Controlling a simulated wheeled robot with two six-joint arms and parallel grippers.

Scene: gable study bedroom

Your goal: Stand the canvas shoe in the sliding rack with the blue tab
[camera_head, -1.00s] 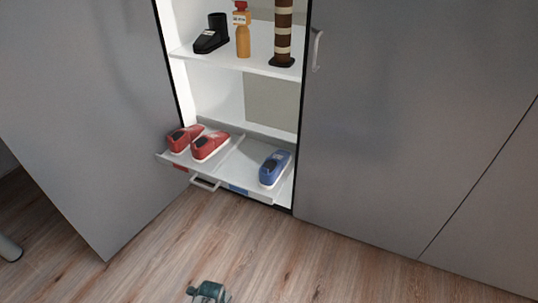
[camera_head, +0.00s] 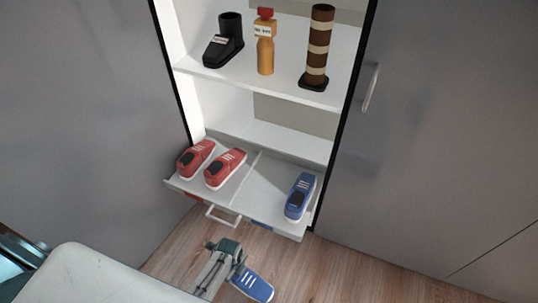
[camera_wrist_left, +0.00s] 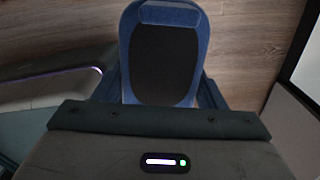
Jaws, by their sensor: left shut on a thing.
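The canvas shoe is blue with white lacing; it shows at the bottom of the head view (camera_head: 255,286) and below the rack in the picture. My left gripper (camera_head: 237,268) is shut on it and holds it. The wrist view shows the blue shoe (camera_wrist_left: 165,50) with its dark inner area, just beyond the gripper body. The sliding rack (camera_head: 252,187) is a pale pulled-out tray with two sections. The blue tab (camera_head: 262,226) is on the front edge of its right section. Another blue shoe (camera_head: 300,197) stands in that section, towards its right side. My right gripper is not in view.
Two red shoes (camera_head: 196,158) (camera_head: 225,168) stand in the rack's left section. A handle (camera_head: 222,215) sticks out in front. The shelf above (camera_head: 280,92) holds a black boot, an orange bottle and a striped boot. Grey doors flank the cabinet; wooden floor lies in front.

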